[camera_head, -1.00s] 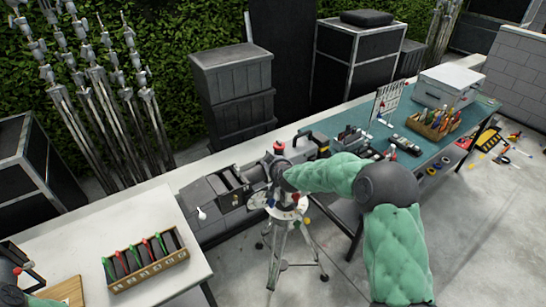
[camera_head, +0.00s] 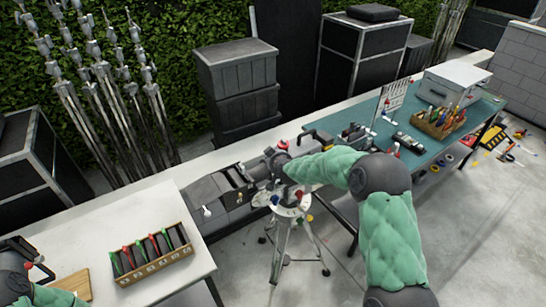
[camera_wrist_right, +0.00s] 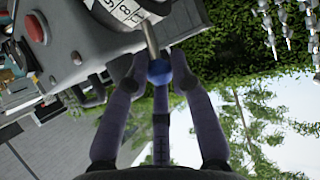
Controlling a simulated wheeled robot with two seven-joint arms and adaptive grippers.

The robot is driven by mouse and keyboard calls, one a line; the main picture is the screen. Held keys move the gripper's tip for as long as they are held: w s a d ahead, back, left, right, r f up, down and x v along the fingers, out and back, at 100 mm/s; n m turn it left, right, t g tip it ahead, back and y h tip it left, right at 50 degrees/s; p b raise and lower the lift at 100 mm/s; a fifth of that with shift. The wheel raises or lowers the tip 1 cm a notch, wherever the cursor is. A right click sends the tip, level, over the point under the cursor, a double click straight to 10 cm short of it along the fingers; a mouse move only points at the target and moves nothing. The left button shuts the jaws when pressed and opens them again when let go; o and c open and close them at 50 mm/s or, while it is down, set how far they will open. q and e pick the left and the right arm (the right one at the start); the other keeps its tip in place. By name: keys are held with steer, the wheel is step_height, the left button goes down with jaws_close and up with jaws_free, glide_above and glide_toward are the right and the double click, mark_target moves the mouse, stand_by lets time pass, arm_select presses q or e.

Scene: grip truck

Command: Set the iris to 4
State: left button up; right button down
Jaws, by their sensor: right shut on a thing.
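The tripod head with its red and white parts (camera_head: 290,208) stands at the middle of the head view. In the right wrist view a pale ring with dark numerals (camera_wrist_right: 128,12) shows at the top, partly cut off, so its setting cannot be read. A metal lever with a blue ball tip (camera_wrist_right: 159,72) sticks out from the ring. My right gripper (camera_wrist_right: 160,75) is shut on this lever, its fingers around the blue tip. My left gripper (camera_head: 32,270) is at the lower left corner of the head view, partly cut off.
A wooden rack of colored-handled tools (camera_head: 152,258) stands on the white table at left. A teal workbench (camera_head: 415,155) at right carries a white case (camera_head: 455,82) and a tool tray (camera_head: 438,125). Grey cases (camera_head: 232,200) lie behind the tripod.

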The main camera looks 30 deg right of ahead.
steer(key=shift+w+d+r, duration=0.1)
steer(key=shift+w+r, duration=0.05)
steer(key=shift+r, duration=0.2)
steer(key=c, duration=1.1)
jaws_free()
steer(key=shift+o, duration=0.2)
steer(key=shift+f, duration=0.1)
steer(key=shift+s, duration=0.2)
steer(key=v, duration=1.1)
steer(key=shift+s, duration=0.35)
